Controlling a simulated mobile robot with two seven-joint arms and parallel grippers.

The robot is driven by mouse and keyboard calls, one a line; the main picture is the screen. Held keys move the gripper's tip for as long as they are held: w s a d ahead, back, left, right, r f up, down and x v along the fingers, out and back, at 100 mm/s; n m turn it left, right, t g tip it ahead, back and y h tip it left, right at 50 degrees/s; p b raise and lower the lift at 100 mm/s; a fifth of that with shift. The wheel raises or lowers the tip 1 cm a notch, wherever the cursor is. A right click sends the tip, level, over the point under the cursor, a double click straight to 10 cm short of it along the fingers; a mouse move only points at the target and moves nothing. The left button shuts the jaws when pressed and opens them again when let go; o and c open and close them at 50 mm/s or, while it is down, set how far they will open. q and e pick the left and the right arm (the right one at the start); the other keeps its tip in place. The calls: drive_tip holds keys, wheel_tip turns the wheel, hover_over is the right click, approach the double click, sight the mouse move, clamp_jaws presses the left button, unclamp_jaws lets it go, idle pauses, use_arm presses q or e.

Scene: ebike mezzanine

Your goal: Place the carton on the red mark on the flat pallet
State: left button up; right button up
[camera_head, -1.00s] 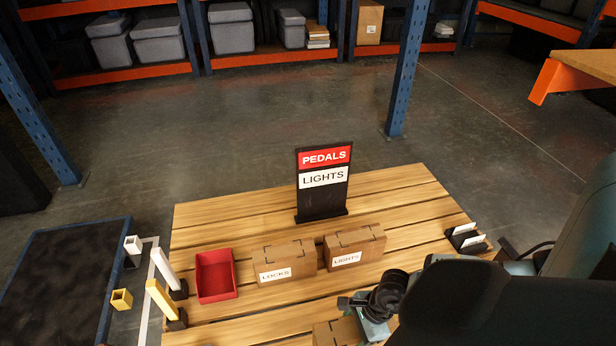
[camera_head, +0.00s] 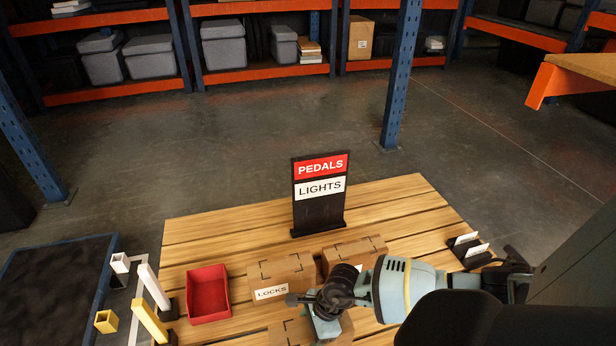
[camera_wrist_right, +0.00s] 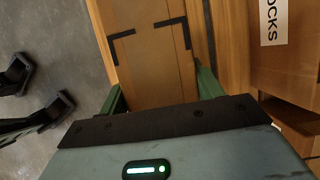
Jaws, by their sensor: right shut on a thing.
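A plain brown carton (camera_head: 288,334) with black corner marks lies at the near edge of the slatted wooden surface (camera_head: 205,236), partly hidden by my right gripper (camera_head: 326,322). In the right wrist view the carton (camera_wrist_right: 150,55) sits between the two green fingers of my right gripper (camera_wrist_right: 160,92), which is shut on it. Whether the carton is lifted or resting cannot be told. No red mark shows on the slatted surface. My left gripper is not in view.
A LOCKS carton (camera_head: 280,272) and a LIGHTS carton (camera_head: 352,250) stand just beyond. A red bin (camera_head: 208,294) is left of them, and a PEDALS/LIGHTS sign (camera_head: 320,195) stands behind. White and yellow posts (camera_head: 152,287) line the left edge.

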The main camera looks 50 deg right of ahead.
drive_tip(key=shift+f+b, duration=0.8)
drive_tip(key=shift+f, duration=0.8)
drive_tip(key=shift+f, duration=0.15)
drive_tip(key=o, duration=1.7)
drive_tip(key=p+v, duration=0.4)
drive_tip(key=v, duration=0.6)
drive_tip(key=shift+r, duration=0.35)
drive_tip(key=shift+s+d+r+p, duration=0.25)
drive_tip(key=shift+r+p, duration=0.15)
drive_tip(key=shift+r, duration=0.25)
